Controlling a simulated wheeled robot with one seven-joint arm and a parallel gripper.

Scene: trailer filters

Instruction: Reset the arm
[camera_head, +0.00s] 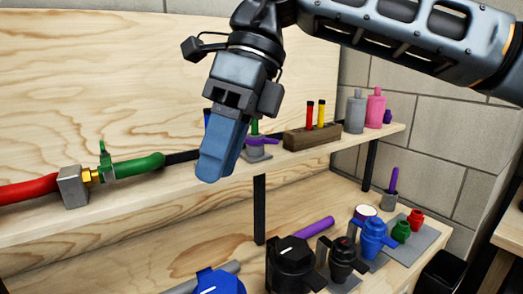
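My gripper (217,165) hangs from my arm at the upper middle of the view, with its blue fingertips pointing down and slightly left. It appears in front of the wooden shelf (140,213). I see the fingers nearly side-on as one blue block, so any gap between them is hidden. No held object shows at the tips. My arm runs from the upper right across the top of the view.
The shelf carries a red hose (28,190), a green valve (133,165), a wooden block (310,136) with red and yellow sticks, a grey bottle (356,112) and a pink bottle (376,108). Below stand black housings (292,264), a blue one (373,238) and small cups.

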